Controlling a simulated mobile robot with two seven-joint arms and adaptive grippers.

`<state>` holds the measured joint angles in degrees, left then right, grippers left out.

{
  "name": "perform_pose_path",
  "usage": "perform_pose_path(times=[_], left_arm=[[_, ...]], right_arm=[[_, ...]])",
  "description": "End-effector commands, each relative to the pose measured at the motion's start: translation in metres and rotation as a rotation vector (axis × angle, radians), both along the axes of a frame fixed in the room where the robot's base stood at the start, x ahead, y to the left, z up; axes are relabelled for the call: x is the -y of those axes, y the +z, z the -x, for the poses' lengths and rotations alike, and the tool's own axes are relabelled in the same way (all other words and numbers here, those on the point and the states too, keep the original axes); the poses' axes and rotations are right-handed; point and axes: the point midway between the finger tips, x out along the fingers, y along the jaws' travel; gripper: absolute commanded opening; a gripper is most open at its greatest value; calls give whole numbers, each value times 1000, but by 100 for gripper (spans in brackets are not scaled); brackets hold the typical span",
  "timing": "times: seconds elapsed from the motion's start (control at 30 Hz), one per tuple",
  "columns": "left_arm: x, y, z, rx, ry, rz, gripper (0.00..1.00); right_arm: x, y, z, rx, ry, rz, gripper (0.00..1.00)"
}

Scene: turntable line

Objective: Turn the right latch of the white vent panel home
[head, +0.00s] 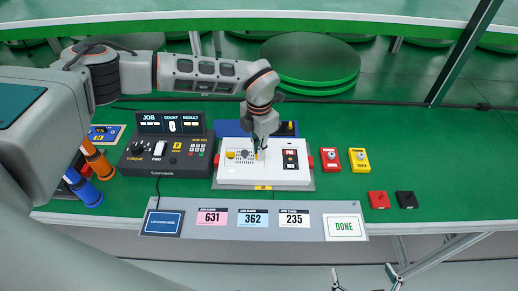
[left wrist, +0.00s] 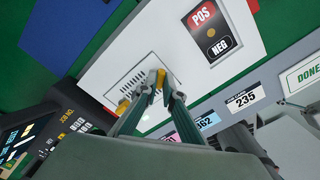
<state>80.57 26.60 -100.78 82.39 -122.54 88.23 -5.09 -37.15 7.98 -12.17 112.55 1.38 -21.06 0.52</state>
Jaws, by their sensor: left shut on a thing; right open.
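The white vent panel (head: 228,171) with its slotted vent is the left part of a white unit on the green table; it also shows in the left wrist view (left wrist: 140,48). My left gripper (head: 257,153) points down at the panel and is shut on the yellow right latch (left wrist: 161,77), which shows between its fingertips (left wrist: 158,92). The fingers hide part of this latch, so its exact angle is hard to tell. The yellow left latch (head: 230,155) is at the vent's other side, apart from the gripper. My right gripper (head: 365,279) is open and empty at the bottom edge.
A POS/NEG block (head: 290,159) sits right of the vent. A black control console (head: 166,158) stands at left. Red and yellow boxes (head: 359,160) stand at right. A grey strip with job cards (head: 180,235) runs along the front. The table's far right is clear.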

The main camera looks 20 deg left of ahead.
Motion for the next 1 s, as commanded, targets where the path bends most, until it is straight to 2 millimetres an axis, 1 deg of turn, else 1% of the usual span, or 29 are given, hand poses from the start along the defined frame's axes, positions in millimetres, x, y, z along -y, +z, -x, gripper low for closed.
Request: perform_pose_path(times=[0.2,0.5,0.77,1.0], left_arm=[[0,2,-1,4,-204,0,0],[0,2,-1,3,-437,0,0],[0,2,-2,4,-559,0,0],[0,1,-1,3,-602,0,0]], right_arm=[[0,3,0,0,0,0,100],[0,4,1,-2,0,1,100],[0,4,1,-4,0,1,100],[0,5,1,-4,0,1,100]])
